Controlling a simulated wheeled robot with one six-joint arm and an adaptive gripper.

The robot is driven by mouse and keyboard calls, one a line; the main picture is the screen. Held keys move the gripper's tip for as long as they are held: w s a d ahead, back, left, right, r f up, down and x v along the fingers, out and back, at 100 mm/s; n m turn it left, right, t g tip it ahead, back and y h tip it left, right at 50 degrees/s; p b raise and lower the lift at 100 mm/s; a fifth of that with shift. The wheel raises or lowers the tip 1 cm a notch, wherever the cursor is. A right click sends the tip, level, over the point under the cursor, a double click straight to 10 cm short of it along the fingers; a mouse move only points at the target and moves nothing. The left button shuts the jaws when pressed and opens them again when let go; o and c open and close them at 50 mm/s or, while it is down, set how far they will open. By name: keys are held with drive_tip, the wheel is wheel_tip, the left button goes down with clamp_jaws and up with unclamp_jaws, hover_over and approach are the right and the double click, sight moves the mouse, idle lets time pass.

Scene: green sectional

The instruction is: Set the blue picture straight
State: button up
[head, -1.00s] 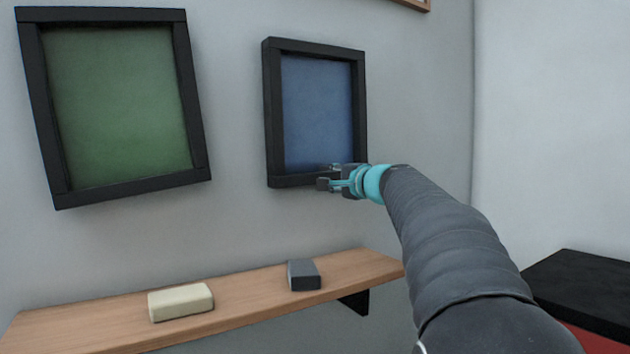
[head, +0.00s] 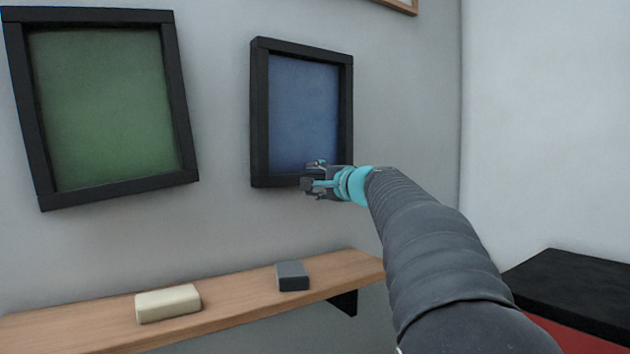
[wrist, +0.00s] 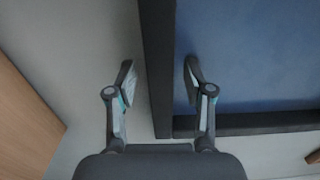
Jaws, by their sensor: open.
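The blue picture (head: 304,112) hangs on the grey wall in a black frame. Its sides look close to upright in the head view, but the slant of the view makes a small tilt hard to judge. My gripper (head: 311,174) is at the frame's lower right part and hides a piece of it. In the wrist view my gripper (wrist: 159,62) is open, with the frame's lower bar (wrist: 157,75) lying between its two fingers. One finger is over the blue canvas (wrist: 250,55), the other over bare wall. I cannot tell whether either touches the frame.
A green picture (head: 108,108) in a black frame hangs to the left, clearly tilted. A wooden shelf (head: 235,293) below carries a cream block (head: 168,303) and a dark grey block (head: 292,276). A black-topped red piece (head: 575,288) stands at lower right.

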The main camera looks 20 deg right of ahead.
drive_tip(key=s+d, duration=0.1)
drive_tip(key=s, duration=1)
drive_tip(key=shift+s+d, duration=0.2)
drive_tip(key=shift+d, duration=0.2)
drive_tip(key=s+a+f+n+g+p, duration=0.1)
drive_tip(key=s+a+f+n+g, duration=0.15)
drive_tip(key=a+f, duration=0.35)
drive_tip(key=s+a+f+n+g+y, duration=0.1)
drive_tip(key=s+a+f+n+g, duration=0.1)
drive_tip(key=s+a+f+n, duration=0.3)
drive_tip(key=s+a+f+g+p, duration=0.1)
drive_tip(key=s+a+f+g, duration=0.15)
drive_tip(key=a+f, duration=0.4)
drive_tip(key=s+a+f+n+g+h, duration=0.1)
drive_tip(key=s+f+n, duration=0.3)
drive_tip(key=s+f, duration=0.4)
drive_tip(key=s+a+f+n+g+h+p, duration=0.1)
drive_tip(key=s+f+n+g, duration=0.3)
drive_tip(key=s+f, duration=0.5)
drive_tip(key=shift+a+n+h+p, duration=0.3)
drive_tip(key=shift+a+n+h, duration=0.05)
drive_tip(key=shift+h, duration=0.55)
